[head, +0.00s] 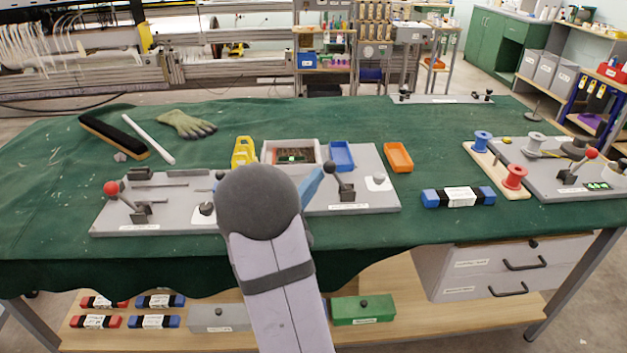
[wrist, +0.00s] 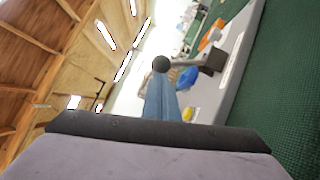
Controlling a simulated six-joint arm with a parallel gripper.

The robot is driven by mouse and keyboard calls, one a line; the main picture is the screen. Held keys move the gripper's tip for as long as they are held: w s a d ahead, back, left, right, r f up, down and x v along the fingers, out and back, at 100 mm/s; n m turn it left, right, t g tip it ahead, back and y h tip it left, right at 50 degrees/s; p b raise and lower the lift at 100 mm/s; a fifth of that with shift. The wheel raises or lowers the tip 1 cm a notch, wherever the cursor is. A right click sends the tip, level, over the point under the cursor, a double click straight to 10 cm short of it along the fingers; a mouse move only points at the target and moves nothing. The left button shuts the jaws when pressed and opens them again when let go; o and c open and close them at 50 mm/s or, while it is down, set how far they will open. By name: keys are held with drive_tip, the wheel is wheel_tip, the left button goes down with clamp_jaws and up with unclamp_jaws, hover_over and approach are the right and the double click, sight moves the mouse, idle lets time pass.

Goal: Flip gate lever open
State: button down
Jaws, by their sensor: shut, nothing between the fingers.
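A lever with a black knob (head: 331,167) stands on the middle grey board (head: 385,200), its rod running from the knob to a dark bracket (head: 347,192). In the wrist view the black knob (wrist: 161,64) appears at the tips of my blue fingers, with the rod leading right to the bracket (wrist: 213,60). My gripper (head: 318,177) is shut and empty, just left of the knob in the head view. I cannot tell whether the fingers touch the knob. My arm hides the left part of this board. The labels are too small to read.
A red-knobbed lever (head: 111,188) stands on the left board, another (head: 591,154) on the right board. Behind the black-knobbed lever are a blue tray (head: 341,156), an orange tray (head: 398,157) and a pale box (head: 268,151).

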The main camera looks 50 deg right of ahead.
sight(328, 163)
drive_tip(key=shift+s+d+r+m+g+y+p, duration=0.1)
drive_tip(key=shift+s+d+r+m+y+p, duration=0.25)
drive_tip(key=shift+p, duration=0.6)
drive_tip(key=shift+s+d+r+m+g+y+p, duration=0.1)
drive_tip(key=shift+r+m+p, duration=0.4)
drive_tip(key=shift+p, duration=0.45)
drive_tip(key=shift+s+d+r+m+g+y+p, duration=0.2)
drive_tip(key=shift+r+p, duration=0.35)
drive_tip(key=shift+p, duration=0.4)
drive_tip(key=s+d+r+m+y+p, duration=0.1)
drive_tip(key=s+d+m+y+p, duration=0.3)
drive_tip(key=p, duration=0.6)
drive_tip(key=shift+s+d+r+m+t+y, duration=0.25)
drive_tip(key=shift+s+d+m+t+y, duration=0.1)
drive_tip(key=shift+s+d+m, duration=0.7)
drive_tip(key=shift+s+a, duration=0.1)
drive_tip(key=shift+a, duration=0.05)
drive_tip(key=p+v, duration=0.2)
drive_tip(key=p, duration=0.1)
drive_tip(key=r+p+v, duration=0.1)
drive_tip(key=p+v, duration=0.1)
drive_tip(key=v, duration=0.1)
drive_tip(key=shift+p, duration=0.4)
drive_tip(key=shift+p, duration=0.55)
